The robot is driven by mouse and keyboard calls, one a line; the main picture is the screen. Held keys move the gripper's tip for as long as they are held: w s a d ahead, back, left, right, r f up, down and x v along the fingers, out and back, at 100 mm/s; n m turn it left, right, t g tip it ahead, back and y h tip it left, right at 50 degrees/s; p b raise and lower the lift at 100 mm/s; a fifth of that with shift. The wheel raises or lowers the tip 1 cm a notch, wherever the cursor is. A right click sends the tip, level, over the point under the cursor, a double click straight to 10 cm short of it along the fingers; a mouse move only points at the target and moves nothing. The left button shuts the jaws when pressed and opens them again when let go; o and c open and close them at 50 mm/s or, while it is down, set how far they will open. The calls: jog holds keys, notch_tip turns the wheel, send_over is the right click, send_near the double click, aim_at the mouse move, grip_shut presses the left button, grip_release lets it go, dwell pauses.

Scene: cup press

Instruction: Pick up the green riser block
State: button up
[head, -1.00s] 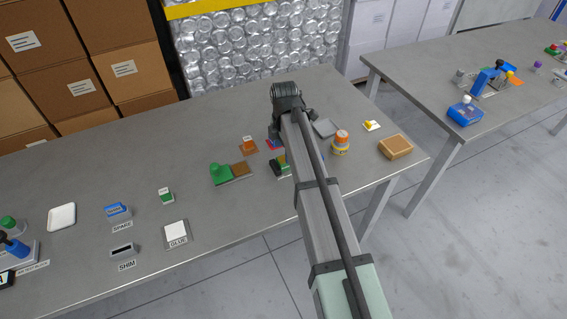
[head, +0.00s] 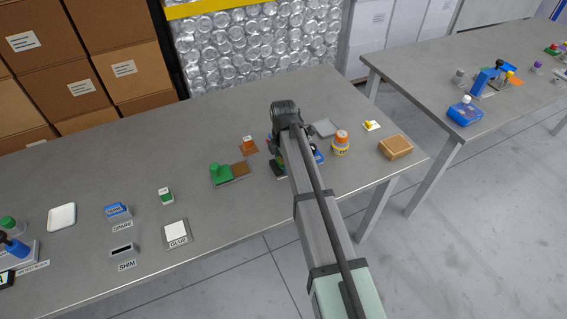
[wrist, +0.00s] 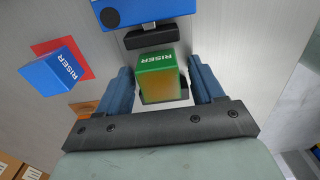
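The green riser block (wrist: 157,62), marked RISER, shows in the wrist view between the two blue fingers of my gripper (wrist: 160,68). The fingers stand apart on either side of it, and narrow gaps seem to show, so the gripper looks open around the block. The block's lower face looks yellowish-brown. It is over or on a pale plate, and whether it touches that is unclear. In the head view my arm hides the fingertips, and I cannot make out the block clearly there.
A blue riser block (wrist: 63,73) sits on a red mat left of my fingers. A blue fixture (wrist: 150,8) with a black bar (wrist: 152,38) is just beyond the green block.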

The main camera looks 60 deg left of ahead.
jog(key=c, duration=1)
jog(key=shift+r, duration=0.1)
